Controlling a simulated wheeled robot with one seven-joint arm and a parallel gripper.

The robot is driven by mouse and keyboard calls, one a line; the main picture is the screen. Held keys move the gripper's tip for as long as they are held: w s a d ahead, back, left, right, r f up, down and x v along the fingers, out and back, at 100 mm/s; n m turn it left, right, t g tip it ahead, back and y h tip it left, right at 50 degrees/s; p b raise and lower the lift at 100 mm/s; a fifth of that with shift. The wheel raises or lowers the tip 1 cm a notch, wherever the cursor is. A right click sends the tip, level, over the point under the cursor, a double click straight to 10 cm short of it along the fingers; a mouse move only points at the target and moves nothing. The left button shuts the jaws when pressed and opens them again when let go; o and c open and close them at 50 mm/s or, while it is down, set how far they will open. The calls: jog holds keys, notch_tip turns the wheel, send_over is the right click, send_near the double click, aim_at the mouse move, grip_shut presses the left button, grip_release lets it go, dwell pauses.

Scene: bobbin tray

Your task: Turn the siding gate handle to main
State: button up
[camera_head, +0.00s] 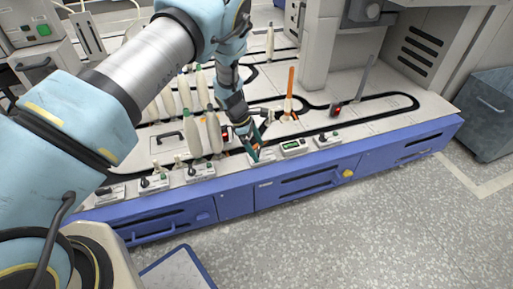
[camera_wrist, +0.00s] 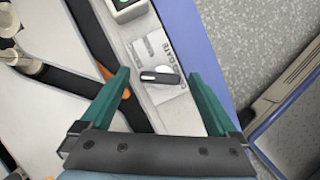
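The siding gate handle (camera_wrist: 160,76) is a small dark knob with a pale edge, on a light label plate (camera_wrist: 158,50) with partly legible lettering that seems to include "GATE". In the wrist view it lies roughly crosswise, between the fingertips of my gripper (camera_wrist: 157,70). The two teal fingers are spread wide, with a gap on each side of the handle and nothing held. I cannot tell how far above the plate they are. In the head view my gripper (camera_head: 256,148) is at the front edge of the bench over the plate (camera_head: 262,157), and hides the handle.
A green-lit display box (camera_head: 294,147) sits just right of the plate, with another switch plate (camera_head: 327,139) beyond. Tall pale bobbins (camera_head: 214,132) stand close left of my gripper. Black tracks run behind. The floor (camera_head: 370,220) in front of the blue cabinets is clear.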

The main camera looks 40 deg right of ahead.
jog(key=c, duration=1.3)
jog(key=shift+c, duration=0.2)
jog(key=shift+m, duration=0.3)
jog(key=m, duration=0.1)
jog(key=m+y+b, duration=0.1)
jog(key=m, duration=0.1)
jog(key=m+g+y, duration=0.1)
jog(key=m, duration=0.1)
jog(key=shift+d+f, duration=0.1)
jog(key=shift+d, duration=0.15)
jog(key=m+y+b, duration=0.2)
jog(key=m, duration=0.4)
jog(key=shift+s+d, duration=0.1)
jog(key=shift+m, duration=0.3)
jog(key=o, duration=1.4)
jog(key=shift+y, duration=0.3)
jog(key=shift+r, duration=0.2)
